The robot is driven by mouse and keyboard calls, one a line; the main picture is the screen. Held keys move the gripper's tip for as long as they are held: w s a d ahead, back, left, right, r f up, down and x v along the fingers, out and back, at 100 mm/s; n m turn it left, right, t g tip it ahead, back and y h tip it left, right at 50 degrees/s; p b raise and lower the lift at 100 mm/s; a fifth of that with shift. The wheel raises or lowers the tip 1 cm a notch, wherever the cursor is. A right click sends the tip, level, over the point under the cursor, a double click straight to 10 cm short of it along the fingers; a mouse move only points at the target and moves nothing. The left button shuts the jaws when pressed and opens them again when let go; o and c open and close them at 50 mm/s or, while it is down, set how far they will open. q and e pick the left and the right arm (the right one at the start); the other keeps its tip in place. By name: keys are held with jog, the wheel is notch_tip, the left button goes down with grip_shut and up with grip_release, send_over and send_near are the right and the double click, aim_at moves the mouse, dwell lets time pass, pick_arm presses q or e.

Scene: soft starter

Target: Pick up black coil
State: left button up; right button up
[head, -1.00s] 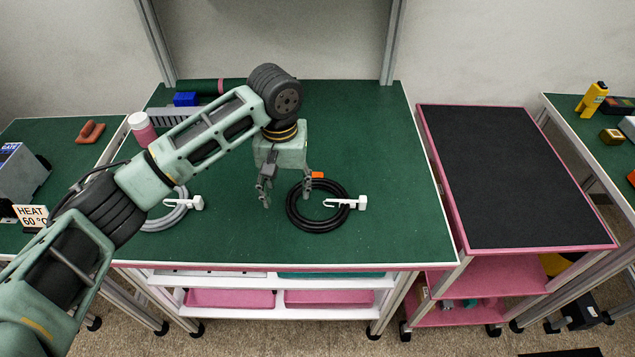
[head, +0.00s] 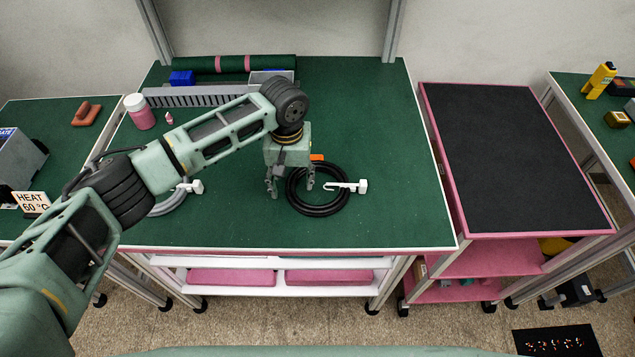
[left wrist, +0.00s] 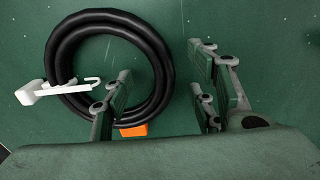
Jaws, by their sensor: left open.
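The black coil (head: 318,211) lies flat on the green workbench, with a white clip (head: 350,186) at its right side and an orange piece (head: 316,157) at its far edge. My left gripper (head: 291,184) is open over the coil's left side. One finger is over the inside of the ring and the other is outside it to the left. In the left wrist view the coil (left wrist: 62,48) shows at the left, and the open fingers (left wrist: 160,90) stand on either side of its rim. I cannot tell whether they touch it. My right gripper is not in view.
A grey coil (head: 168,207) with a white clip lies left of the black coil, partly behind my arm. A pink cart (head: 512,150) stands to the right. The bench's right side is clear.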

pick_arm(q)
jog(key=shift+c, duration=0.4)
jog(key=c, duration=0.9)
grip_shut()
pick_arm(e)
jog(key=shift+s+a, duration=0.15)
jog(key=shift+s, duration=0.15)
pick_arm(q)
jog(key=shift+r, duration=0.1)
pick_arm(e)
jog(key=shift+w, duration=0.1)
pick_arm(q)
jog(key=shift+r, duration=0.55)
notch_tip(320, 180, up, 3)
jog(key=shift+f+b, duration=0.1)
jog(key=shift+b, duration=0.5)
jog(key=s+d+r+b, duration=0.1)
jog(key=s+d+r, duration=0.1)
jog(key=d, duration=0.3)
jog(key=s+d+r+b, duration=0.1)
jog(key=s+d+r, duration=0.2)
jog(key=d+r, duration=0.2)
jog(key=shift+d, duration=0.35)
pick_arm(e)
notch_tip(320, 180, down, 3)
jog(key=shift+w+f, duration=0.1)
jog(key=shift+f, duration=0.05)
